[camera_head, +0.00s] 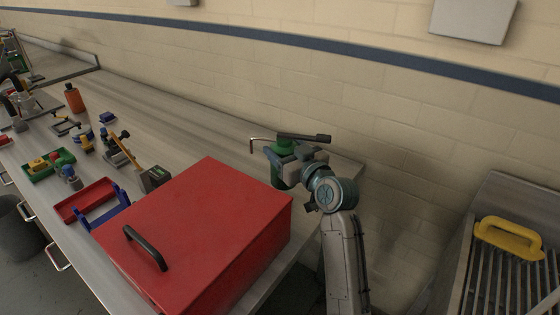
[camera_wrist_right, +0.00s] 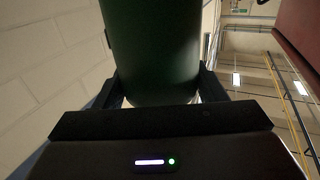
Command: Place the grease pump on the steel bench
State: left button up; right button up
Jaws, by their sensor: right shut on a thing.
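The grease pump (camera_head: 279,174) has a green body with a black lever on top and a thin bent spout pointing left. My right gripper (camera_head: 284,160) is shut on its green body, which hides part of it. In the right wrist view the green body (camera_wrist_right: 152,45) stands between the two fingers (camera_wrist_right: 160,88). The pump is roughly upright, at the back right end of the steel bench (camera_head: 215,120), behind the red toolbox. I cannot tell whether its base touches the bench. My left gripper is not in view.
A large red toolbox (camera_head: 195,225) with a black handle covers the bench's near right end. Several tools, a red tray (camera_head: 86,199) and an orange bottle (camera_head: 74,98) stand on the left. The bench's back strip is clear. A slatted metal unit with a yellow handle (camera_head: 508,238) is at right.

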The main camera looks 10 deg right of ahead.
notch_tip(320, 180, down, 4)
jog(key=shift+f, duration=0.1)
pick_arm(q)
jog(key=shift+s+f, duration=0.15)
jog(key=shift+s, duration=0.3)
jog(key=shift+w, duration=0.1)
pick_arm(e)
jog(key=shift+f, duration=0.1)
jog(key=o, duration=1.4)
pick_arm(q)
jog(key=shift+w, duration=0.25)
pick_arm(e)
jog(key=shift+s, duration=0.1)
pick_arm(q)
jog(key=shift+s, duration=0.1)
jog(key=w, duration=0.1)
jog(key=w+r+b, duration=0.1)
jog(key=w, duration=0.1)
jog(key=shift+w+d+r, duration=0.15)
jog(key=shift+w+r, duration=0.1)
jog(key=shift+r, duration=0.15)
pick_arm(e)
jog(key=v, duration=0.7)
jog(key=shift+s, duration=0.2)
